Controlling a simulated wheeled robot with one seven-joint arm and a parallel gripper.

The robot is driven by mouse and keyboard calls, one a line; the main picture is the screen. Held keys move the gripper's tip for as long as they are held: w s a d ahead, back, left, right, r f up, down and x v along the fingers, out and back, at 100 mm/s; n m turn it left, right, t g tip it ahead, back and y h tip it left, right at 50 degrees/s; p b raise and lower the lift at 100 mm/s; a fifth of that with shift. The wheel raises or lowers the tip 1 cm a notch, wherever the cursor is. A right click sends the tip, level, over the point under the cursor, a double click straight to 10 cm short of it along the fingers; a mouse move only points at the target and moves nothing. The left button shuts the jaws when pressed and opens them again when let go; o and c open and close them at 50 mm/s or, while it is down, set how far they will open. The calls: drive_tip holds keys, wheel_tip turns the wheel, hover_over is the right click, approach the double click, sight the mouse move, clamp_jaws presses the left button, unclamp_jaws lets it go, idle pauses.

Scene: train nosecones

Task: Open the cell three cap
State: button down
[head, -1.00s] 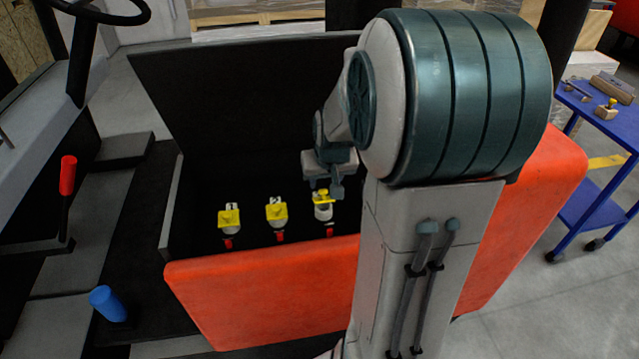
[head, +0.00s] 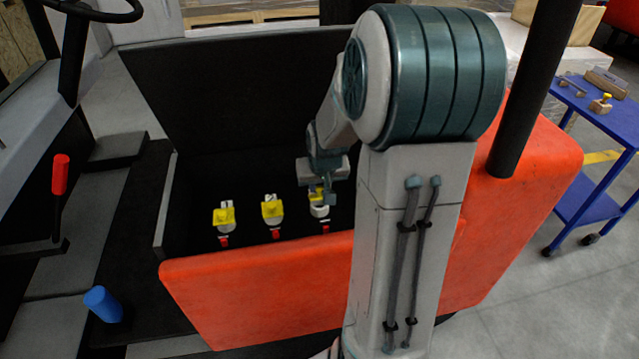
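Three yellow-capped cells stand in a row inside the dark open compartment. The left cap (head: 223,216), by a label reading 1, and the middle cap (head: 271,209), by a label reading 2, look raised, with grey-white below them. The cell three cap (head: 315,194) is on the right, above its pale cell neck (head: 319,211). My gripper (head: 328,195) is down at this cap, its fingers overlapping the cap's right side. The fingers are small and dark here. I cannot tell whether they touch the cap or are open or shut.
The compartment's black lid (head: 235,95) stands open behind the cells, and its orange front wall (head: 255,295) is nearest me. A black post (head: 535,85) rises at right. A blue cart (head: 605,125) holds small items. A steering wheel (head: 95,10) is at upper left.

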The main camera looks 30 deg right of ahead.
sight(319, 190)
drive_tip(key=shift+w+r+g+p, duration=0.45)
drive_tip(key=shift+g+p, duration=0.15)
drive_tip(key=shift+p, duration=0.4)
drive_tip(key=shift+w+d+f+g+y+p, duration=0.2)
drive_tip(key=shift+w+g+y+p, duration=0.25)
drive_tip(key=shift+g+p, duration=0.35)
drive_tip(key=c, duration=1.3)
unclamp_jaws()
drive_tip(key=r, duration=0.4)
drive_tip(key=s+r, duration=0.1)
drive_tip(key=r, duration=0.4)
drive_tip(key=s+r, duration=0.1)
drive_tip(key=r, duration=0.3)
drive_tip(key=shift+a+r, duration=0.25)
drive_tip(key=shift+r, duration=0.15)
